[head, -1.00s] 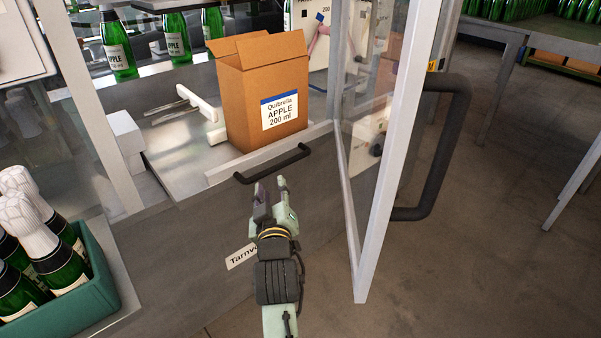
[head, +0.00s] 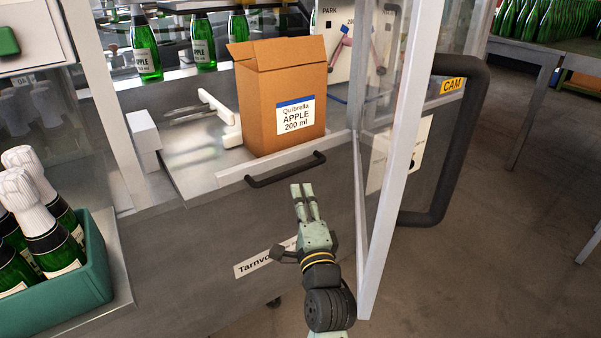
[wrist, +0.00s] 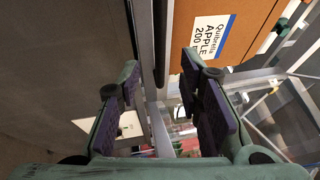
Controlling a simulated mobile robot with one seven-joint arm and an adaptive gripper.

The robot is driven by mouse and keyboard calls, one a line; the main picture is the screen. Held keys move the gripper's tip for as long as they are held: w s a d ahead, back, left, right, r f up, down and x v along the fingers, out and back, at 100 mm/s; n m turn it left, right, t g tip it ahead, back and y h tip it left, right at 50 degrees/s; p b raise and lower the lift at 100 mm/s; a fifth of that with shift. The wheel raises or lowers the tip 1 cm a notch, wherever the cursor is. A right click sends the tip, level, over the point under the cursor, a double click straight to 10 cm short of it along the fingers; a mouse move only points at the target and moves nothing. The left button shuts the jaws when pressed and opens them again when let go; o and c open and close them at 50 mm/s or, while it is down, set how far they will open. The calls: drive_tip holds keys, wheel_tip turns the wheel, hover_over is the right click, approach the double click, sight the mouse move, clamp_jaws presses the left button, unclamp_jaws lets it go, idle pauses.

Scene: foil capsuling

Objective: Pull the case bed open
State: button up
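The case bed (head: 195,168) is a flat metal platform with a pale front lip. A black bar handle (head: 287,170) is fixed on its front face. The bed looks pushed back into the machine. My gripper (head: 303,190) is just in front of and below the handle, near its right half, and does not appear to touch it. In the wrist view my gripper (wrist: 160,90) has its dark-padded fingers spread with nothing held. The handle (wrist: 158,45) shows as a dark bar ahead, between the fingers' lines. A cardboard box (head: 270,110) labelled Quibrella APPLE 200 ml stands on the bed.
An open clear door with a pale frame (head: 395,170) and a big dark handle (head: 460,150) stands close to the right of my arm. A green crate (head: 65,290) of bottles is at the left. Floor in front looks clear.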

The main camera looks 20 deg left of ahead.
sight(294, 169)
drive_tip(key=p+x, duration=0.2)
drive_tip(key=x, duration=0.8)
drive_tip(key=shift+c, duration=0.5)
drive_tip(key=shift+s, duration=0.1)
clamp_jaws()
drive_tip(key=shift+d, duration=0.1)
